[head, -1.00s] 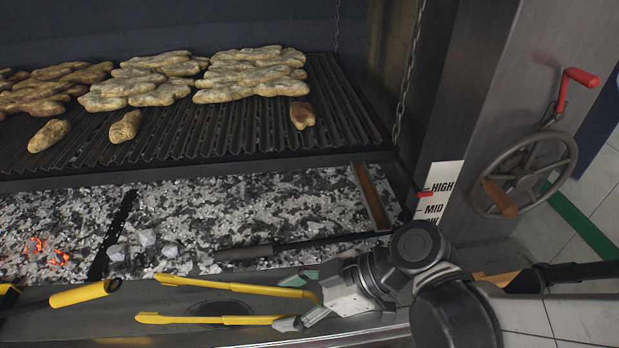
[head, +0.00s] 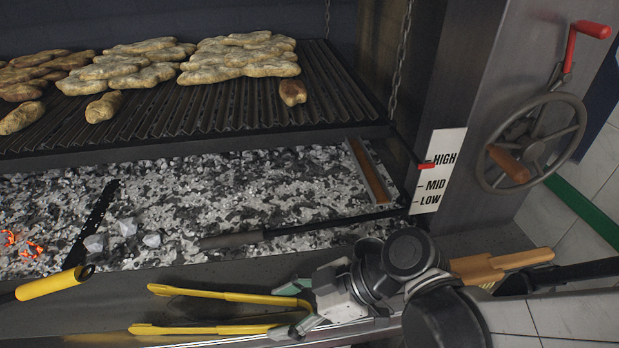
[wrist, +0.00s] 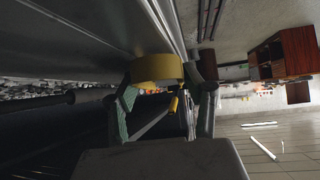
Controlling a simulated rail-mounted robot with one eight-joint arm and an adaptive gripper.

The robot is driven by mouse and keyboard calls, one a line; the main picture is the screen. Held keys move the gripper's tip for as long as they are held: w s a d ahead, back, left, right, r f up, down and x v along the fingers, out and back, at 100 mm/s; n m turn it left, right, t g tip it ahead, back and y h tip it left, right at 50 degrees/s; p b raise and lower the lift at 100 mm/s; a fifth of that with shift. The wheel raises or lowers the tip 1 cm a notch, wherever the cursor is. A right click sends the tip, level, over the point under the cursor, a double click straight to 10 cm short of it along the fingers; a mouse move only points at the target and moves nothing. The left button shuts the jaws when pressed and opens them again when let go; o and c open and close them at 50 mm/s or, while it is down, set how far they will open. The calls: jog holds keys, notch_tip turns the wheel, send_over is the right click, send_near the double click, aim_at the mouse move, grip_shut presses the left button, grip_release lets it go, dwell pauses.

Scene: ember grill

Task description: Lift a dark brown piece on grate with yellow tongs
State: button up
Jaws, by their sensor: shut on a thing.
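The yellow tongs (head: 215,294) are in my gripper (head: 300,306), low in the head view, with their open ends pointing left over the grill's front ledge. My gripper is shut on the tongs near their bend. In the wrist view the yellow bend (wrist: 157,68) sits between the green-sided fingers (wrist: 165,105). A small brown piece (head: 293,92) lies alone at the right of the grate (head: 220,112), well away from the tongs' tips. Darker brown pieces (head: 24,91) lie in the pile at the far left.
Pale pieces (head: 240,60) lie heaped on the grate. Ash and coals (head: 280,180) lie below it, with a dark-handled tool (head: 232,240) across them. A yellow-handled tool (head: 52,284) is at left. A height scale (head: 438,170) and crank wheel (head: 535,142) stand right.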

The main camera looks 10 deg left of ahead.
jog(key=o, duration=0.8)
jog(key=shift+o, duration=0.2)
jog(key=shift+d+r, duration=0.1)
